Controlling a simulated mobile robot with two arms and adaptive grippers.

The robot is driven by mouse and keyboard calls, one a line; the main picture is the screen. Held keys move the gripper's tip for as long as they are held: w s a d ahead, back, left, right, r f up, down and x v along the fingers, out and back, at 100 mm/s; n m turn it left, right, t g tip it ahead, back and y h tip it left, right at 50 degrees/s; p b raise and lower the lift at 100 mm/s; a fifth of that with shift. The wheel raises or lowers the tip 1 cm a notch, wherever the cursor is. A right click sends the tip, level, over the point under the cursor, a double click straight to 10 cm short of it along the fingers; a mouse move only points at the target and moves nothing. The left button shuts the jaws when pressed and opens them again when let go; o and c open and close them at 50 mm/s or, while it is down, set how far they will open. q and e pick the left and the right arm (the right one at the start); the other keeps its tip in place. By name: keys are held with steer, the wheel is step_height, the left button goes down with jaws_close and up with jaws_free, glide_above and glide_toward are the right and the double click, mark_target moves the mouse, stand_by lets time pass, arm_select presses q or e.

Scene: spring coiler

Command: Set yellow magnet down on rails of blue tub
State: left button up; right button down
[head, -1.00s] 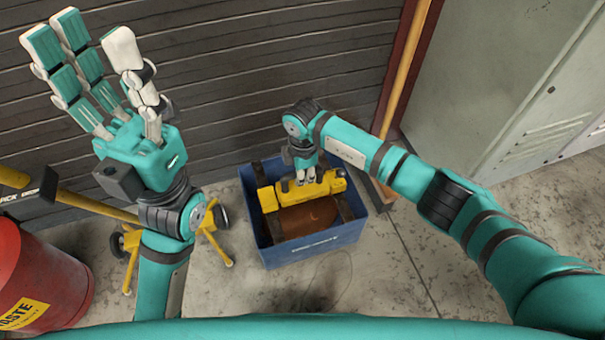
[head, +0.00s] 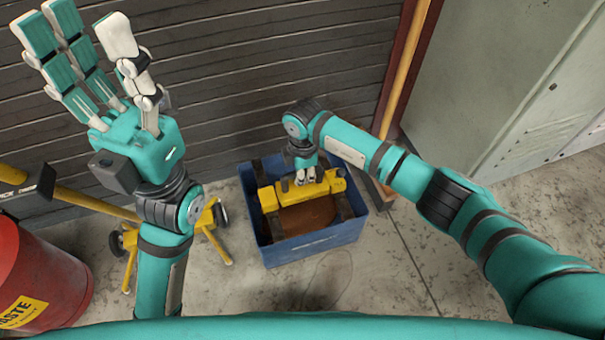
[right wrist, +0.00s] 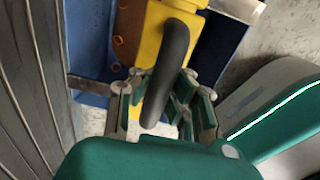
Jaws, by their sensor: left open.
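The yellow magnet (head: 325,185) lies across the dark rails (head: 344,207) of the blue tub (head: 318,243). It looks level. Whether its underside touches both rails is hidden. The right wrist view shows its yellow body (right wrist: 151,51) and black handle (right wrist: 172,60). My right gripper (head: 305,176) is at the magnet from above, with fingers on both sides of the handle (right wrist: 160,100). A strip of yellow shows between the left finger and the handle; whether the fingers press on it is unclear. My left gripper (head: 85,45) is open, empty and raised at upper left.
A brown load (head: 308,216) lies in the tub under the magnet. A red bin (head: 35,265) and a yellow-legged wheeled stand (head: 128,262) are at left. A slatted shutter (head: 250,80) is behind, and a grey locker (head: 500,90) is at right. The floor in front is clear.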

steer(key=c, duration=1.4)
jaws_free()
steer(key=shift+s+f, duration=0.1)
steer(key=shift+f, duration=0.05)
step_height(320, 180, up, 12)
steer(key=shift+r, duration=0.15)
